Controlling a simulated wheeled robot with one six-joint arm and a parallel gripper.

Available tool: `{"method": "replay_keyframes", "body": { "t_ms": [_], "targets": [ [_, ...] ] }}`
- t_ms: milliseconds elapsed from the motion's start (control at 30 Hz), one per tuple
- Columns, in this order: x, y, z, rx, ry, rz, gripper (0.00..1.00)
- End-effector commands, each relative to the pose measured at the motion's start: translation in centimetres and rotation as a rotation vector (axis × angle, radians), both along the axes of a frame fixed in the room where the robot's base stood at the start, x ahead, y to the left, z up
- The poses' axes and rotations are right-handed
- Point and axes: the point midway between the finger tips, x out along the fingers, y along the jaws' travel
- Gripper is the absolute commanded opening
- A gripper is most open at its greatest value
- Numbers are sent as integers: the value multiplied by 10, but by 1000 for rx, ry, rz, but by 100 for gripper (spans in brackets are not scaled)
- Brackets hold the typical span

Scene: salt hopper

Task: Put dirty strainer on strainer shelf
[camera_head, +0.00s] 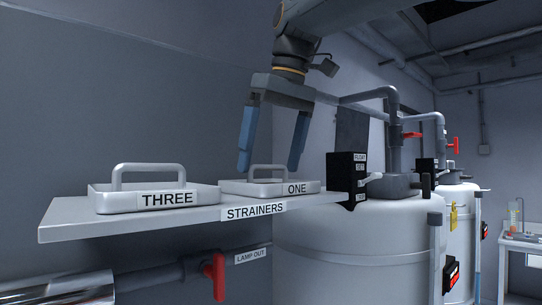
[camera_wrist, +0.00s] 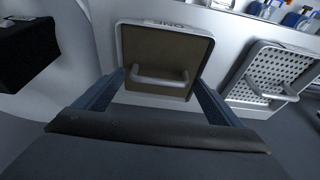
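The strainer labelled ONE (camera_head: 245,188) sits flat at the right end of the shelf labelled STRAINERS (camera_head: 130,222). In the wrist view the strainer ONE (camera_wrist: 160,48) has a brown, coated-looking face and a grey bar handle. My gripper (camera_head: 268,168) is just above it, blue fingers pointing down and spread wide. In the wrist view the fingers of my gripper (camera_wrist: 159,78) are on either side of the handle, apart from it, with nothing held. The strainer labelled THREE (camera_head: 115,201) sits at the left on the same shelf; its perforated face shows clean grey in the wrist view (camera_wrist: 275,70).
A black box labelled FLOAT (camera_head: 346,178) stands close to the shelf's right end. White tanks (camera_head: 350,240) with grey pipes stand to the right. A pipe with a red valve handle (camera_head: 216,277) runs under the shelf. Bottles stand on a far table (camera_head: 522,238).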

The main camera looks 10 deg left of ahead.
Motion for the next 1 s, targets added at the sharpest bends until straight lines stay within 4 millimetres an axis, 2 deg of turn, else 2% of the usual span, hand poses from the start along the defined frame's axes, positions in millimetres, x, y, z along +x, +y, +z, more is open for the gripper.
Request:
{"method": "replay_keyframes", "body": {
  "t_ms": [367, 467, 800, 1000],
  "targets": [
    [-1, -1, 7, 1, -1, 0, 89],
    [-2, -4, 19, 2, -3, 0, 89],
    [-14, -18, 79, 2, -3, 0, 89],
    [-20, -24, 105, 1, -1, 0, 89]
  ]
}}
